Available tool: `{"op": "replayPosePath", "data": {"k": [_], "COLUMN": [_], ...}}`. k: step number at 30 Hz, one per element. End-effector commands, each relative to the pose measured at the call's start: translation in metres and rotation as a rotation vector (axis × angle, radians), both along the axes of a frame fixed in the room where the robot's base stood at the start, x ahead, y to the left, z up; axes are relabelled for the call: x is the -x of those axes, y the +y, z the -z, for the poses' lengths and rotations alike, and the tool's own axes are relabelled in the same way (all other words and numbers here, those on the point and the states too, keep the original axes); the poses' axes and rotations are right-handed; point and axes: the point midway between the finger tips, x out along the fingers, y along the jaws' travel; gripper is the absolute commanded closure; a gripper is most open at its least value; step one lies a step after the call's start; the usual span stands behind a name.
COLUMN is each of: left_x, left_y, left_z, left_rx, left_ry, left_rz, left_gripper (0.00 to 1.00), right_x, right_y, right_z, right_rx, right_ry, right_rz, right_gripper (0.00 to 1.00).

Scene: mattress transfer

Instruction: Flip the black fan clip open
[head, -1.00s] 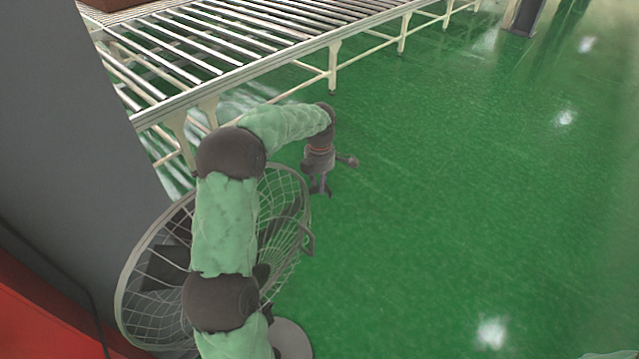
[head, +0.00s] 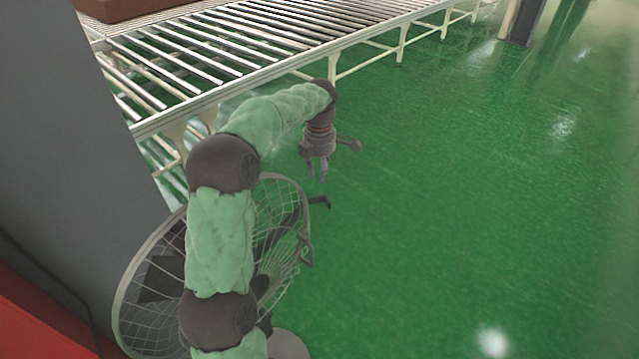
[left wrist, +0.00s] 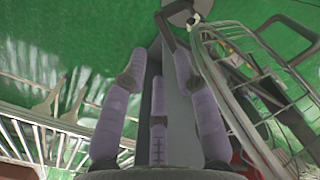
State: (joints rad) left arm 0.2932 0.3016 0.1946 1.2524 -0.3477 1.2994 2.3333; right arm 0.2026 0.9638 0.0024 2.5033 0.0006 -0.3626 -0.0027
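The fan (head: 285,230) stands at lower left in the head view, its round wire cage partly hidden behind my left arm. A black clip (head: 319,202) sticks out to the right from the cage's rim. My left gripper (head: 322,178) hangs fingers down just above the clip, with a small gap between them. In the left wrist view, the fingers of my left gripper (left wrist: 158,62) are spread apart with nothing held. The fan cage (left wrist: 245,85) is to their right; I cannot clearly pick out the clip there. My right gripper is in neither view.
A roller conveyor (head: 250,45) with pale legs runs behind the fan, with a brown box (head: 125,8) at its far left. A grey surface (head: 75,120) fills the left side. The green floor (head: 470,200) to the right is clear.

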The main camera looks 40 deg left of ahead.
Motion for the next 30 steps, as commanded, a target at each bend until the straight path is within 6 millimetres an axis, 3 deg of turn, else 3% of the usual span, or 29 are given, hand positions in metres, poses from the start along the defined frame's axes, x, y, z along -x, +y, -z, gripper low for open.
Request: {"op": "replayPosePath", "data": {"k": [3,9,26,30], "left_x": [-0.001,0.0,0.0,0.0], "left_y": [0.0,-0.001,-0.001,-0.001], "left_z": [-0.017,-0.03,-0.031,-0.041], "left_rx": [0.001,0.0,0.001,0.001], "left_ry": [-0.001,0.0,0.001,0.001], "left_rz": [0.001,0.001,0.001,0.001], "left_gripper": [0.7,0.7,0.7,0.7], "right_x": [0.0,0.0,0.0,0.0], "right_y": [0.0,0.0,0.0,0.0], "right_z": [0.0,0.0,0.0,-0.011], "right_rx": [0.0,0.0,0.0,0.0], "right_ry": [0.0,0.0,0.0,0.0], "right_rz": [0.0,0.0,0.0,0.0], "right_gripper": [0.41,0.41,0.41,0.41]}}
